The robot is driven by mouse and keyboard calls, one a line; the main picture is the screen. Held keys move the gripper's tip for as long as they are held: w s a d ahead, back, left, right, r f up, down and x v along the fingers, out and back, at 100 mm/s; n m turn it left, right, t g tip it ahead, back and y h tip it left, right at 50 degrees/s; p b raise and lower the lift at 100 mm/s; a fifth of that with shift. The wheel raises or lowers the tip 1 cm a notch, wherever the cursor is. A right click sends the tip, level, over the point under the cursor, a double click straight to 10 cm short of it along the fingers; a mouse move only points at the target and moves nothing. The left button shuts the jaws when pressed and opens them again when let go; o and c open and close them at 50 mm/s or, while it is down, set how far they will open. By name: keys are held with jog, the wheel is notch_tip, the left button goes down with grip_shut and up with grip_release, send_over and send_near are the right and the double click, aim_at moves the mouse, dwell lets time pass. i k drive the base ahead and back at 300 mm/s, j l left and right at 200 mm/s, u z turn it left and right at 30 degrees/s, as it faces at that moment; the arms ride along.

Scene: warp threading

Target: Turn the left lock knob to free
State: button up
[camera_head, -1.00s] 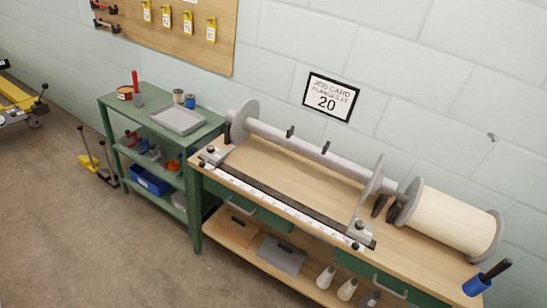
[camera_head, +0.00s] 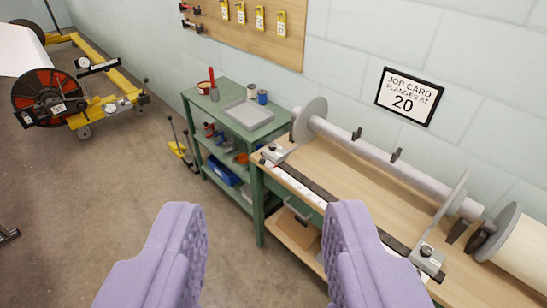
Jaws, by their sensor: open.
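The left lock knob (camera_head: 273,148) is a small dark knob on a grey metal block at the left end of the bench rail. Its exact turn position is too small to tell. A similar right lock knob (camera_head: 427,250) sits on the block at the rail's right end. A grey beam tube (camera_head: 375,155) with a left flange (camera_head: 309,118) and a right flange (camera_head: 451,203) lies behind the rail. My gripper (camera_head: 265,212) shows two purple fingers, wide apart and empty, in front of the bench and well short of the knob.
The wooden bench (camera_head: 345,165) stands against the wall. A green shelf cart (camera_head: 212,122) with a grey tray (camera_head: 249,114) is left of it. A job card (camera_head: 407,96) reads flanges at 20. A yellow wheeled machine (camera_head: 112,105) is far left. Open floor lies left of the bench.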

aim_at(272, 146)
jog(key=i+l+u, duration=0.15)
jog(key=i, duration=0.45)
jog(key=i+l+u, duration=0.2)
jog(key=i, duration=0.4)
jog(key=i+l+u, duration=0.15)
jog(key=i+l, duration=0.25)
jog(key=i, duration=0.15)
jog(key=i+l+u, duration=0.2)
jog(key=i+l, duration=0.2)
jog(key=i, duration=0.15)
